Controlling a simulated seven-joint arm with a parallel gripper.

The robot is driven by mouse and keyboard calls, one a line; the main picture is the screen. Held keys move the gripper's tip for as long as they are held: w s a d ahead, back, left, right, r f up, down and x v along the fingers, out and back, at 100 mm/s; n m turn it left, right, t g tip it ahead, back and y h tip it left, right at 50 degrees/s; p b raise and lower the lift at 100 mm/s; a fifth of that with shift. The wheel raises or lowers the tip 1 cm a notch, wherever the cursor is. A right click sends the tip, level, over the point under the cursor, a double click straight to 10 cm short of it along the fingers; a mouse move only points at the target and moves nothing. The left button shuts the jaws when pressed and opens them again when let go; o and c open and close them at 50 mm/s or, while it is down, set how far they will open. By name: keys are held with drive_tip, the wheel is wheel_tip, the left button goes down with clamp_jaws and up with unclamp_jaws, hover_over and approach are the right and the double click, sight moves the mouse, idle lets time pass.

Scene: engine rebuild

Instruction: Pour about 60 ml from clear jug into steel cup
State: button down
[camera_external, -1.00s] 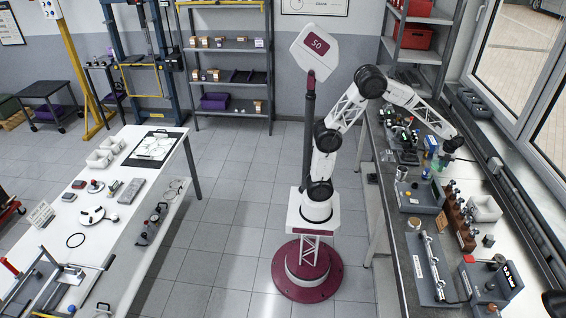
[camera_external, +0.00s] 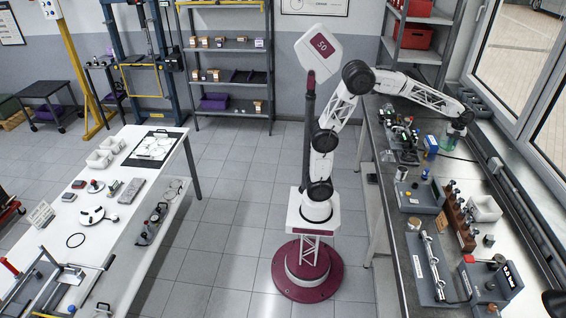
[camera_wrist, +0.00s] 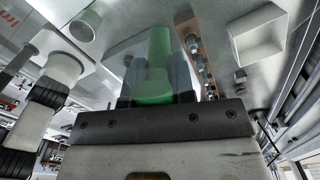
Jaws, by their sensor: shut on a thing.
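A translucent green-tinted vessel, which looks like the clear jug (camera_external: 447,139), is in my gripper (camera_external: 459,127) at the back of the right-hand bench. In the wrist view the green jug (camera_wrist: 157,50) sits between the two fingers of my gripper (camera_wrist: 156,78), which are shut on it. Whether it touches the bench is hard to tell. The steel cup (camera_external: 401,173) appears as a small silver cylinder near the bench's front edge, left of and nearer the camera than the jug. A grey cylinder (camera_wrist: 88,24), probably this cup, shows at upper left in the wrist view.
A grey tray (camera_external: 418,197), a brown rack (camera_external: 457,222) with several metal parts and a white bin (camera_external: 484,208) occupy the bench nearer the camera. Dark engine parts (camera_external: 400,140) lie to the left of the jug. The window sill (camera_external: 497,165) borders the bench on the right.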

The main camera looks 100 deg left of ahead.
drive_tip(key=s+d+n, duration=0.4)
drive_tip(key=d+n, duration=0.8)
drive_tip(key=d, duration=0.5)
wheel_tip(320, 180, down, 5)
drive_tip(key=shift+s+a+f, duration=0.1)
drive_tip(key=shift+s+f, duration=0.05)
drive_tip(key=shift+f, duration=0.05)
drive_tip(key=shift+r, duration=0.1)
idle(0.4)
